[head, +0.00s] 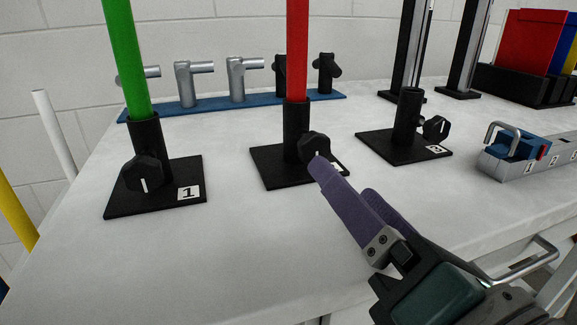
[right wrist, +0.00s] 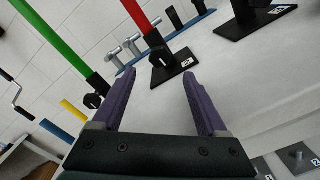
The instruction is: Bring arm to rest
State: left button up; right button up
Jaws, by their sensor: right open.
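My right gripper (head: 345,190) reaches in from the lower right of the head view, over the white table. Its purple fingers (right wrist: 158,100) are spread with nothing between them in the right wrist view. In the head view a fingertip overlaps the black knob (head: 314,147) of the middle stand, which holds an upright red rod (head: 297,50). In the right wrist view that stand is beyond the fingertips, apart from them. My left gripper is not in either view.
Stand 1 (head: 154,212) holds a green rod (head: 125,55). An empty black stand (head: 404,150) is at right. A blue rail (head: 215,106) with grey and black fittings lies behind. A metal bar with a blue clamp (head: 515,147) is far right. The front-left table top (head: 190,265) is clear.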

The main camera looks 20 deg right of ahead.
jog(key=s+d+r+m+g+h+p, duration=0.3)
jog(key=d+r+m+g+h+p, duration=0.3)
jog(key=d+r+m+p, duration=0.65)
jog(key=s+a+r+m+g+y+p, duration=0.3)
jog(key=s+a+m+g+p, duration=0.1)
jog(key=s+m+p, duration=0.4)
jog(key=s+a+r+m+g+y+p, duration=0.2)
jog(key=s+a+m+g+y+p, duration=0.25)
jog(key=p, duration=0.45)
notch_tip(320, 180, up, 36)
jog(key=d+m+h+p, duration=0.1)
jog(key=h+p, duration=0.1)
jog(key=p, duration=3.3)
jog(key=shift+m+p, duration=0.3)
jog(key=shift+p, duration=0.1)
jog(key=shift+s+f, duration=0.1)
